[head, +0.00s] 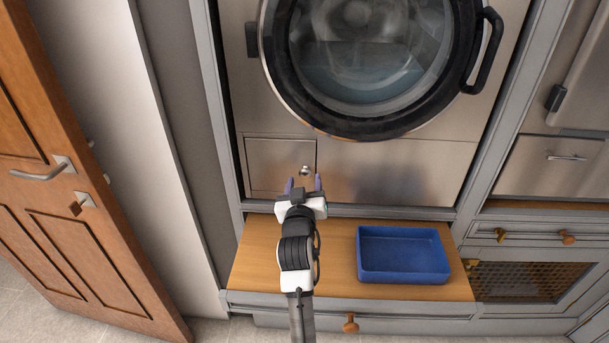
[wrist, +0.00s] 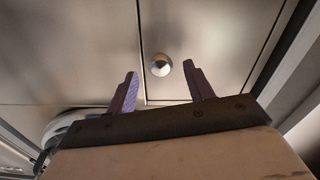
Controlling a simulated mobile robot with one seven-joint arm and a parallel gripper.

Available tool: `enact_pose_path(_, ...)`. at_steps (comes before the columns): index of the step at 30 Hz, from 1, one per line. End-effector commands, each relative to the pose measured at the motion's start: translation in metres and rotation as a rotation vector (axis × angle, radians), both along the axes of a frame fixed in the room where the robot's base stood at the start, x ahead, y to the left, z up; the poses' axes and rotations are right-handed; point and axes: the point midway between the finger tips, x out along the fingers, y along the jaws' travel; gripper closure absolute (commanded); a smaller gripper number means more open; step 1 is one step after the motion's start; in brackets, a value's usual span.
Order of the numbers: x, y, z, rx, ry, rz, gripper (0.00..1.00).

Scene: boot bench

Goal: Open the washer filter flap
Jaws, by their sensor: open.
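The washer filter flap (head: 272,166) is a square metal panel at the lower left of the washer front. It looks closed, flush with the panel around it. A small round shiny knob (head: 305,170) sits near its right edge. My gripper (head: 304,184) is open and empty, just in front of the knob. In the wrist view the knob (wrist: 161,65) shows between and beyond the two purple fingertips of my gripper (wrist: 160,82), with a finger on each side. The fingers do not visibly touch it. The flap's edge seam runs close beside the knob.
The washer's round door (head: 375,130) is shut above. A blue tray (head: 404,279) stands on the wooden bench board (head: 325,250) to the right of my arm. A wooden door (head: 75,200) stands at the left. The board left of my arm is clear.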

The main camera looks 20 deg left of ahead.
Motion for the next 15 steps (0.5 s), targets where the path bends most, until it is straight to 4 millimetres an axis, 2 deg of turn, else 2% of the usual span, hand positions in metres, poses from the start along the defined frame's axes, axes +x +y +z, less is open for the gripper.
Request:
enact_pose_path(6, 0.017, 0.005, 0.001, 0.000, -0.001, 0.001, 0.48)
enact_pose_path(15, 0.019, 0.006, 0.000, 0.000, -0.001, 0.001, 0.48)
